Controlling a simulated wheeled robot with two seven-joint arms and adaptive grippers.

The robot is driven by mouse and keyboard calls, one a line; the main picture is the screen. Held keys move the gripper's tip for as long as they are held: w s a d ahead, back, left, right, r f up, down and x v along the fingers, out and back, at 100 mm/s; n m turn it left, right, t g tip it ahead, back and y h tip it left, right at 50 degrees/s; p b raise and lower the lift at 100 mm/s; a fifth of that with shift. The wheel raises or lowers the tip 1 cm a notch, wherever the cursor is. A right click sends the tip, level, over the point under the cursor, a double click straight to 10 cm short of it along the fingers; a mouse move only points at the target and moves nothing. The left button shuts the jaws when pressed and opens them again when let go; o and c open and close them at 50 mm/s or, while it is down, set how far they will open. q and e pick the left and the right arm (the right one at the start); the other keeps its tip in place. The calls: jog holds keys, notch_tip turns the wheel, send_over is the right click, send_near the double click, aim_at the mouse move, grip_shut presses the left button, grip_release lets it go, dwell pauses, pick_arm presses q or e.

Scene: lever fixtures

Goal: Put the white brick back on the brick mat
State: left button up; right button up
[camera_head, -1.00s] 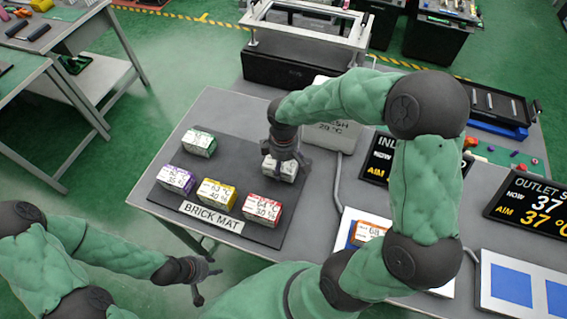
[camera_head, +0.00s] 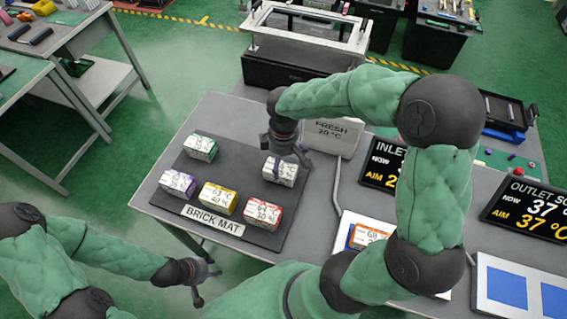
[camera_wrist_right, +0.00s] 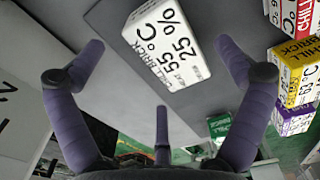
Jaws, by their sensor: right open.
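The white brick (camera_head: 285,172) rests on the dark brick mat (camera_head: 233,178), near its far right corner. In the right wrist view the white brick (camera_wrist_right: 166,42) lies flat with its label, 55 °C and 25 %, facing up. My right gripper (camera_head: 289,163) is just above and beside the brick, with its fingers spread and empty. In the wrist view the fingers of my right gripper (camera_wrist_right: 160,50) stand apart on both sides of the brick, with a gap. My left gripper (camera_head: 207,287) hangs off the table's near left side, its fingers spread and empty.
On the mat stand a green brick (camera_head: 200,148), a purple brick (camera_head: 178,184), a yellow brick (camera_head: 219,198) and a red brick (camera_head: 263,211). A grey FRESH box (camera_head: 333,135) is right of the mat. An orange brick (camera_head: 367,236) sits on a white-edged pad further right.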

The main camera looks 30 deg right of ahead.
aim_at(284, 165)
notch_tip(284, 165, up, 7)
jog(key=p, duration=0.1)
jog(key=shift+p, duration=0.4)
